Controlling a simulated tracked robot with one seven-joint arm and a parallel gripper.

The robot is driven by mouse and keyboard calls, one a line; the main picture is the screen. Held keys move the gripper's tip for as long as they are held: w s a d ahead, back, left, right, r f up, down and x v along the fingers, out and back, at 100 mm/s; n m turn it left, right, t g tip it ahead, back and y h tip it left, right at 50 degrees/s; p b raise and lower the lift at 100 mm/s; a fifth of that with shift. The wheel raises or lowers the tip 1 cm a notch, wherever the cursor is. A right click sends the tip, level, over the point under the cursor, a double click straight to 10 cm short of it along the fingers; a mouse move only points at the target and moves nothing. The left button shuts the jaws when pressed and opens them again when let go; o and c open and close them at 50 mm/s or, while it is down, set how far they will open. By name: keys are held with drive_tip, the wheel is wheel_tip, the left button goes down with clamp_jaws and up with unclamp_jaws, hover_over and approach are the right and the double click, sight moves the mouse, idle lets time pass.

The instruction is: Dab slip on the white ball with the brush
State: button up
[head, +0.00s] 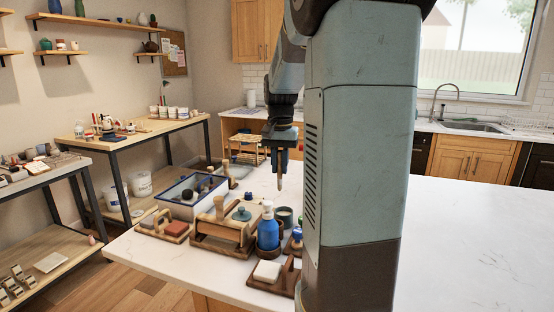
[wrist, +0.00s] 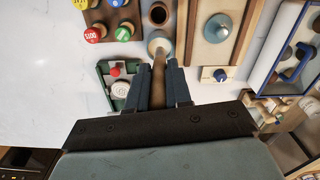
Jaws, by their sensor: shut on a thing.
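My gripper (head: 280,152) hangs above the island counter, pointing down. It is shut on a brush (head: 280,181) with a wooden handle, which hangs upright with its lower end clear of the counter. In the wrist view the brush (wrist: 158,82) sits between the two blue-grey fingers (wrist: 159,88), and its far end overlaps a pale grey round thing (wrist: 158,43). A grey-green jar (head: 284,213) stands below the brush; I cannot tell its contents. I cannot single out the white ball in either view.
A blue-rimmed tray (head: 164,203) with dark balls stands left of the brush. A blue bottle (head: 268,235) and wooden tool trays crowd the near side. A rack of coloured stamps (wrist: 123,33) and a green tray (wrist: 103,71) show in the wrist view. The counter's right side is clear.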

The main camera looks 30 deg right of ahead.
drive_tip(key=shift+w+d+f, duration=0.4)
drive_tip(key=shift+d+f, duration=0.1)
drive_tip(key=shift+f, duration=1.55)
drive_tip(key=shift+w+d+f, duration=0.35)
drive_tip(key=shift+d+f, duration=0.2)
drive_tip(key=shift+f, duration=1.55)
drive_tip(key=shift+w+d+f, duration=0.4)
drive_tip(key=shift+d+f, duration=0.1)
drive_tip(key=shift+f, duration=1.55)
wheel_tip(320, 180, up, 7)
